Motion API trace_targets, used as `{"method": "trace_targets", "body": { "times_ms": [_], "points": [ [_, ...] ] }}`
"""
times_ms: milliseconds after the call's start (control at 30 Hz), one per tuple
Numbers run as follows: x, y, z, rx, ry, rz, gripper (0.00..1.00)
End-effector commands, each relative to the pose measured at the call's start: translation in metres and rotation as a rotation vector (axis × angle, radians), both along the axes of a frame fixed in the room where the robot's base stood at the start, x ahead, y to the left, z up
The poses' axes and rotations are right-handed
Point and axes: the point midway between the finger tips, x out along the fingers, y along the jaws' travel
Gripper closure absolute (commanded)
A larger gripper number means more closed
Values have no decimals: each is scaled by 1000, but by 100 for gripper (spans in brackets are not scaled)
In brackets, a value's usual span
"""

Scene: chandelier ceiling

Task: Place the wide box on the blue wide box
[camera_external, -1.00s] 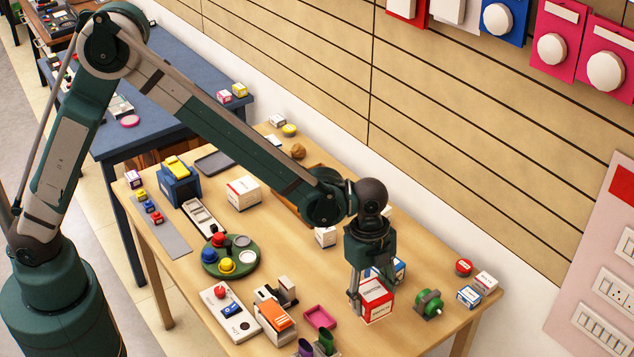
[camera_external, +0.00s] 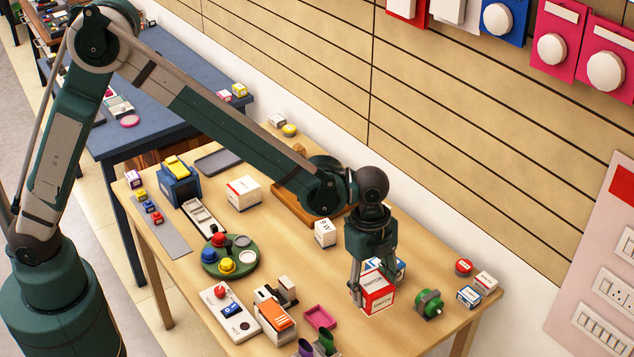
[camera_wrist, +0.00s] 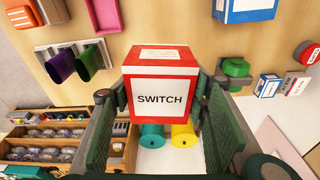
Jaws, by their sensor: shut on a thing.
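A red and white box (camera_external: 377,296) labelled SWITCH is held between the two fingers of my gripper (camera_external: 372,292). In the wrist view the same box (camera_wrist: 160,95) sits upright between the fingers, with its white label facing the camera. A blue and white box (camera_external: 400,268) stands on the table just behind the held box and is partly hidden by it and my gripper. In the wrist view this blue box (camera_wrist: 245,10) is at the top, right of the held box and apart from it.
A green device (camera_external: 428,304) stands right of the held box. A pink tray (camera_external: 320,318) and green cup (camera_external: 326,342) lie to the left front.

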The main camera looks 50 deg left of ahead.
Motion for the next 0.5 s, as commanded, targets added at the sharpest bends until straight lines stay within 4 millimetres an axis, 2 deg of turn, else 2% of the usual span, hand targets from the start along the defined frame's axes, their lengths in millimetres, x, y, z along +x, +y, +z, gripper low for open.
{"method": "trace_targets", "body": {
  "times_ms": [167, 267, 500],
  "points": [
    [12, 7, 7, 0, 0, 9, 68],
    [26, 15, 15, 0, 0, 19, 68],
    [76, 48, 42, 0, 0, 57, 68]
  ]
}}
